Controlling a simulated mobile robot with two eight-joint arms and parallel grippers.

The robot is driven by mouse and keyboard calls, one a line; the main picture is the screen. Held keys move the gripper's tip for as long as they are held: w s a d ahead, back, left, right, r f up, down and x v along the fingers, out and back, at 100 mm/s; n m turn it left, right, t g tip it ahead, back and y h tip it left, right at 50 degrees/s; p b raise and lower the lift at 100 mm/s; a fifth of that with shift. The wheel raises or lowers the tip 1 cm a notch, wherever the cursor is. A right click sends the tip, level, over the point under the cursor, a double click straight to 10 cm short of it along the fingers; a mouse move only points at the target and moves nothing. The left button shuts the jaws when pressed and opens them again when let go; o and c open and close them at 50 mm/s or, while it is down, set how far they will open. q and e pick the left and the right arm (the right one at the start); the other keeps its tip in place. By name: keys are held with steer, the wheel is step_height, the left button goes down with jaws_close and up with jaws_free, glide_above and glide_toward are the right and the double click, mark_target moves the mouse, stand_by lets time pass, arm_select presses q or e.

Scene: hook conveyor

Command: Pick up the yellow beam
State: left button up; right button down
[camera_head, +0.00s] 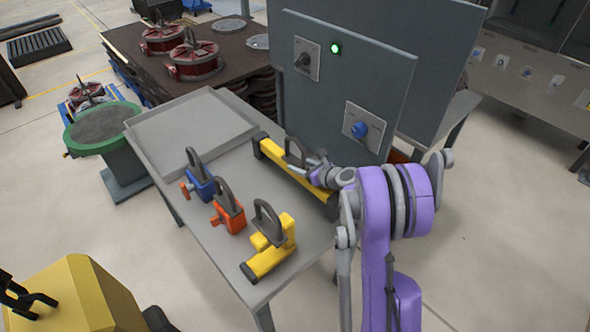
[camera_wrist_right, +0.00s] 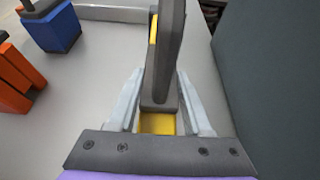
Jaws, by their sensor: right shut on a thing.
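The yellow beam (camera_head: 277,154) is a long bar with dark ends, lying along the right side of the grey table, with a dark loop handle (camera_head: 294,150) on top. My right gripper (camera_head: 311,168) is at this handle. In the right wrist view, its two pale fingers stand on either side of the dark handle (camera_wrist_right: 164,60), shut on it, with a bit of the yellow beam (camera_wrist_right: 157,124) showing below. The beam appears to rest on the table. The arm hides part of its near end. My left gripper is not in view.
On the grey table (camera_head: 205,255) stand a blue block (camera_head: 201,183), an orange block (camera_head: 231,216) and a shorter yellow piece (camera_head: 268,258), each with a dark loop. An empty grey tray (camera_head: 190,128) lies behind them. A grey control panel (camera_head: 345,75) rises close beyond the beam.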

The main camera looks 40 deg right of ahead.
mark_target(299, 142)
stand_by(0.8)
step_height(299, 142, up, 10)
steer(key=shift+r+p, duration=0.1)
steer(key=shift+p, duration=0.2)
stand_by(1.0)
steer(key=shift+s, duration=0.1)
stand_by(0.4)
